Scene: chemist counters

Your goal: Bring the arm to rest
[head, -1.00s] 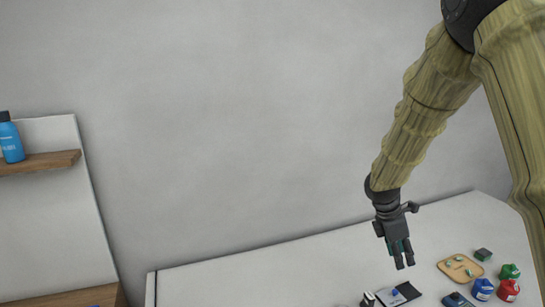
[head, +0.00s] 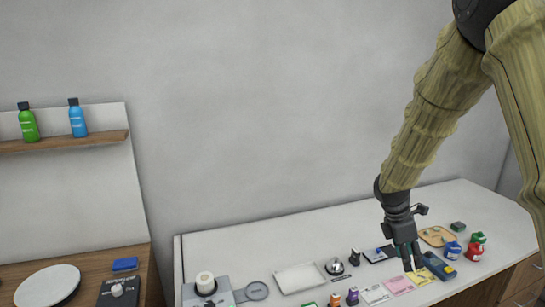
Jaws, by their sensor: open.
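My arm (head: 425,120), in a yellowish sleeve, comes down from the upper right in the head view. My gripper (head: 412,262) hangs from its end, pointing down over the white counter (head: 235,253). Its dark fingers are apart and I see nothing between them. The fingertips appear just above or in front of the yellow card (head: 421,277) and the dark blue device (head: 438,266); I cannot tell the height of the gap.
Red (head: 473,252) and blue (head: 452,250) containers stand right, near a wooden tray (head: 437,236). A shelf (head: 60,142) holds green and blue bottles at left.

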